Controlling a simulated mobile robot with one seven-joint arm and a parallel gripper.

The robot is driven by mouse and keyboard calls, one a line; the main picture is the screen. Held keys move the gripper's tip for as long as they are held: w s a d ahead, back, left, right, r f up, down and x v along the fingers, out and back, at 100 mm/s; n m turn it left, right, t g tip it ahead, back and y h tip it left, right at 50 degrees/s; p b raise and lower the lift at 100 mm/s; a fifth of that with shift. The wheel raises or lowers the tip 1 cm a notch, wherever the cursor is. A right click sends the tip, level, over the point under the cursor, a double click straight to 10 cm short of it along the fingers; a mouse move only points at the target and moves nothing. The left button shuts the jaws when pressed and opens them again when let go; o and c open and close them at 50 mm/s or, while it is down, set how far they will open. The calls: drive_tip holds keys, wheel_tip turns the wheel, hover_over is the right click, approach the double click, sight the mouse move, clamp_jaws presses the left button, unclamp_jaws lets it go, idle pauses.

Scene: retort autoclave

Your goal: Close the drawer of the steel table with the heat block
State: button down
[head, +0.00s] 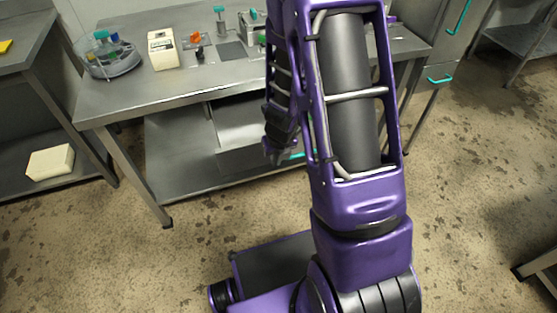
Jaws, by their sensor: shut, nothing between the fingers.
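The steel table (120,100) stands at the upper left, with a cream box-shaped device (163,48) on its top that may be the heat block. Under the tabletop, a steel drawer (235,145) sticks out toward me, so it is open. Part of a teal handle (298,155) shows at its front; my arm hides the rest and the drawer's right side. My gripper (274,157) is shut and empty, pointing down in front of the drawer. I cannot tell whether it touches the drawer front.
A round grey rack (108,58) with coloured caps and small tools stand on the tabletop. A lower shelf (175,160) runs beneath. Another steel bench (25,50) is at left, with a cream block (50,162) on its shelf. A cabinet with teal handles (440,79) stands right. Stained floor is free in front.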

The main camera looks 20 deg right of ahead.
drive_tip(key=shift+w+a+r, duration=0.1)
drive_tip(key=shift+w+r, duration=0.05)
drive_tip(key=shift+w, duration=0.6)
drive_tip(key=shift+w+r, duration=0.1)
drive_tip(key=shift+w, duration=0.65)
